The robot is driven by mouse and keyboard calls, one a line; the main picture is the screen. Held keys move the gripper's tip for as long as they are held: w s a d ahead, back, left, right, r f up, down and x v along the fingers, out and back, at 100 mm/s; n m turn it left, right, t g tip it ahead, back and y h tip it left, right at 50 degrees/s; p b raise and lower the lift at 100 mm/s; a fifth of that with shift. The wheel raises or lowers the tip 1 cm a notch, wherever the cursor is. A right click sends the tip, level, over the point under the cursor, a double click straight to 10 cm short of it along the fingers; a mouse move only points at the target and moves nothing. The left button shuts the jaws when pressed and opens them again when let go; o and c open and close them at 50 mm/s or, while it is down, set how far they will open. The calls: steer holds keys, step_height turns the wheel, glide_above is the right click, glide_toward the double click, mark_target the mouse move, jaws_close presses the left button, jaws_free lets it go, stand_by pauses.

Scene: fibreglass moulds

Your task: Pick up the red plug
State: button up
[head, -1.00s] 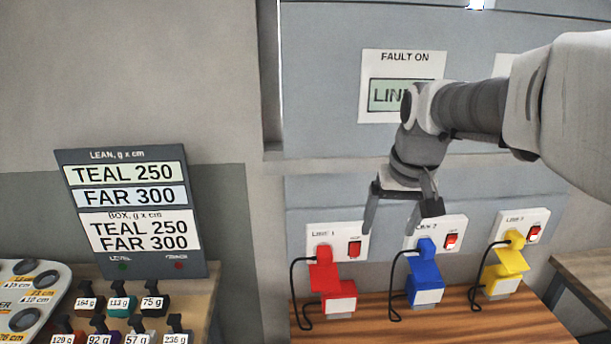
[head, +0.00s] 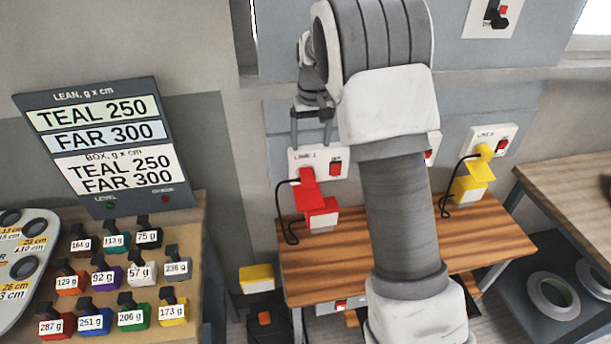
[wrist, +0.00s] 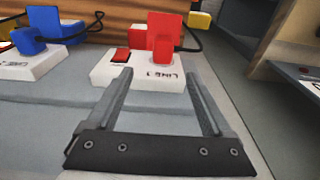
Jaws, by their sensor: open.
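The red plug (head: 308,190) sits in the LINE 1 socket plate (head: 331,155), its black cord looping down on the left. In the wrist view the red plug (wrist: 163,38) stands up from the white plate (wrist: 110,68), beside a red switch. My gripper (head: 313,142) is open and empty, just above the LINE 1 plate in the head view. In the wrist view my gripper (wrist: 158,75) has its two fingers apart, pointing toward the plate, with the plug beyond the fingertips and not touched.
The blue plug (wrist: 42,25) stands left in the wrist view; my arm hides it in the head view. The yellow plug (head: 474,178) is at right. A wooden bench (head: 480,247) lies below the sockets. Labelled weights stand on a table (head: 187,222) at left.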

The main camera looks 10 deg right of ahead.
glide_above(307, 171)
steer(key=s, duration=0.1)
steer(key=f, duration=0.7)
steer(key=shift+d+p, duration=0.25)
steer(key=shift+p, duration=0.05)
steer(key=shift+w+a+f+p, duration=0.1)
steer(key=shift+w+f+p, duration=0.1)
steer(key=shift+f, duration=0.7)
steer(key=shift+w+a+f+p, duration=0.1)
steer(key=shift+f+p, duration=0.1)
steer(key=shift+f, duration=0.7)
steer(key=shift+w+a+f+p, duration=0.1)
steer(key=shift+f+p, duration=0.1)
steer(key=shift+f, duration=0.7)
jaws_close()
